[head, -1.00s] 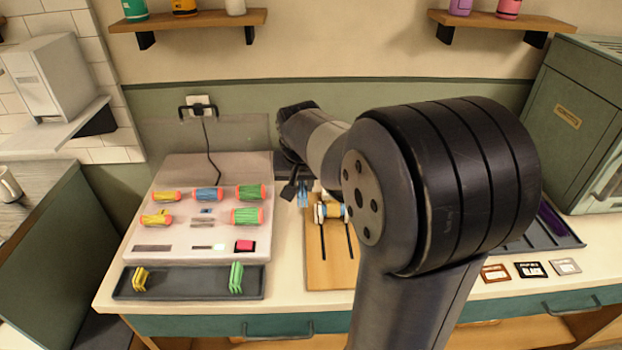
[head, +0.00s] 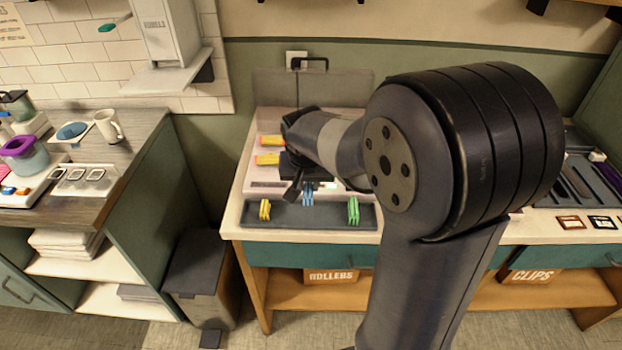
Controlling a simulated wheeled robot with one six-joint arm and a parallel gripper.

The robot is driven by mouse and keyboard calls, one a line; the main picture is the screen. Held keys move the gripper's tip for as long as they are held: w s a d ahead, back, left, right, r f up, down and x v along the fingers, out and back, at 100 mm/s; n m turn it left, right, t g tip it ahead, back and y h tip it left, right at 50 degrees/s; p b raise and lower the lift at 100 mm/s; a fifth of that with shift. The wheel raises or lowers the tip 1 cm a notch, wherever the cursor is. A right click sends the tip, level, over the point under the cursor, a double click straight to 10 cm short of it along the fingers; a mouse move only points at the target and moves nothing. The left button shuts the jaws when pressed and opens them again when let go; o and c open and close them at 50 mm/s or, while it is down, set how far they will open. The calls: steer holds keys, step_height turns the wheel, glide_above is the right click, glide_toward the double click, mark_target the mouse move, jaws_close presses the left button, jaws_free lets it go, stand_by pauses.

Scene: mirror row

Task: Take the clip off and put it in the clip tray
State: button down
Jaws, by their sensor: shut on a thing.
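A blue clip (head: 308,197) is in my gripper (head: 305,184), which is shut on it. The gripper hangs over the back middle part of the dark clip tray (head: 284,217). I cannot tell whether the clip touches the tray floor. Yellow clips (head: 265,210) stand at the tray's left and green clips (head: 353,210) at its right, with bare tray between them. The wooden board and its roller are hidden behind my arm.
Yellow rollers with red ends (head: 268,160) lie on the pale panel (head: 262,178) behind the tray; my arm covers much of it. A grey bin (head: 197,265) and a side counter with a mug (head: 108,126) stand to the left.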

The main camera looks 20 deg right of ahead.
steer(key=shift+f+b, duration=2.3)
steer(key=shift+f, duration=0.8)
steer(key=shift+f, duration=0.15)
steer(key=c, duration=0.9)
jaws_free()
steer(key=shift+o, duration=0.2)
steer(key=shift+r+p, duration=2.5)
steer(key=shift+r, duration=1.05)
steer(key=shift+f, duration=0.15)
